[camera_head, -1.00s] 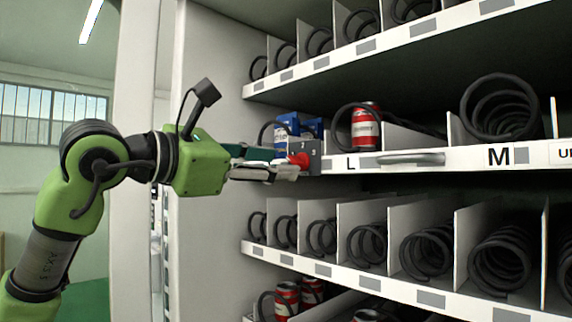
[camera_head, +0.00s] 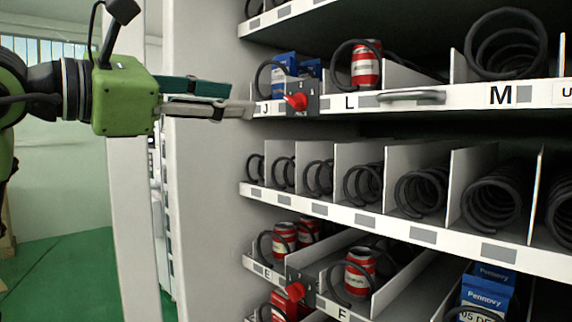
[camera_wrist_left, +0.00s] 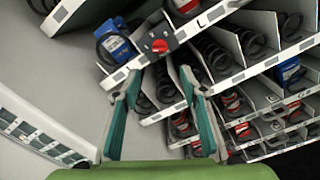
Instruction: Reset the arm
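My left gripper (camera_head: 238,104) is to the left of the vending shelf's red knob (camera_head: 297,101), level with it in the head view and apart from it. Its two green-padded fingers are spread with nothing between them, as the left wrist view (camera_wrist_left: 161,76) shows. The red knob on its grey box also shows in the left wrist view (camera_wrist_left: 159,45), beyond the fingertips. A blue box (camera_head: 286,74) stands in the coil slot behind the knob. My right gripper is in neither view.
The shelf front beside the gripper has a silver handle (camera_head: 410,96). A red can (camera_head: 366,64) stands in slot L. Below are empty coils, more red cans (camera_head: 360,272), a second red knob (camera_head: 295,291) and a blue box (camera_head: 487,288). Open floor (camera_head: 75,275) lies left of the machine.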

